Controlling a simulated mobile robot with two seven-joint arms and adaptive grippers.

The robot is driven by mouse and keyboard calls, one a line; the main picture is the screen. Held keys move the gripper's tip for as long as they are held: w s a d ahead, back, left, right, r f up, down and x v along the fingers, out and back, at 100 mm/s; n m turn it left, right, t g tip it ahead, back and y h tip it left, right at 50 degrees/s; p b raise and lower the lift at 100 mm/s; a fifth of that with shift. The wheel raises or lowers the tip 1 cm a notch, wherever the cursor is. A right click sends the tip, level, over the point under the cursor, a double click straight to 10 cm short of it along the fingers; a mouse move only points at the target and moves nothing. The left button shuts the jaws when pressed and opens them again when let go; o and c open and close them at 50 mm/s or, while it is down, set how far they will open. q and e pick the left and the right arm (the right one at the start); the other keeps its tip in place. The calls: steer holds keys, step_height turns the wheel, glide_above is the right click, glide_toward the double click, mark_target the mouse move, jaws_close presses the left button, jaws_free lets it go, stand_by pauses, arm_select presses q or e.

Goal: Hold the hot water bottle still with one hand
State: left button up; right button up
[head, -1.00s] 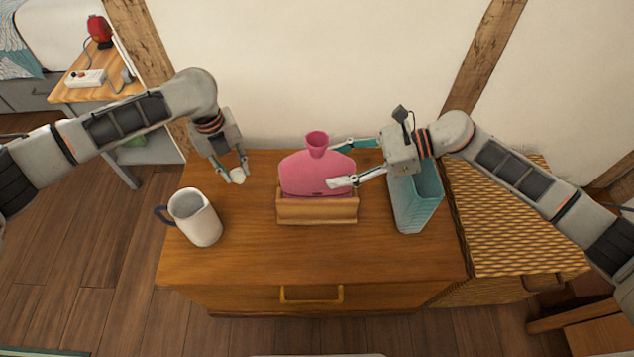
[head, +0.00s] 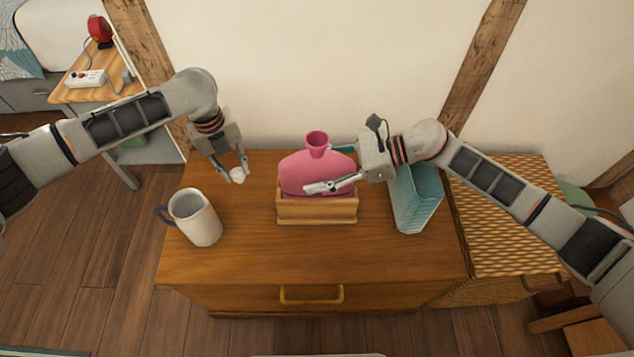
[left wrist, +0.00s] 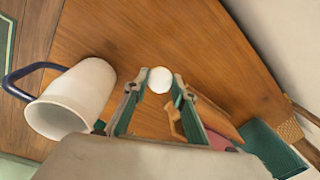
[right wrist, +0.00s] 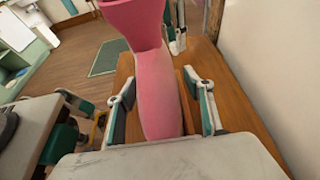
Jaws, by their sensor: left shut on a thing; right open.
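The pink hot water bottle (head: 304,174) stands upright in a wooden holder (head: 316,212) on the dresser, its open neck up. My right gripper (head: 332,176) is open, with one finger in front of the bottle and the other mostly hidden behind it. In the right wrist view the bottle (right wrist: 158,95) lies between the two spread fingers, with a visible gap at each side. My left gripper (head: 236,170) is shut on a small white round cap (head: 237,176), left of the bottle; the cap also shows between its fingertips in the left wrist view (left wrist: 159,80).
A white jug (head: 196,218) with a dark blue handle stands at the dresser's left. A teal basket (head: 418,202) stands right of the holder, under my right arm. The wooden dresser top (head: 300,258) is clear at the front. A woven chest (head: 500,235) adjoins it.

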steer(key=shift+c, duration=0.4)
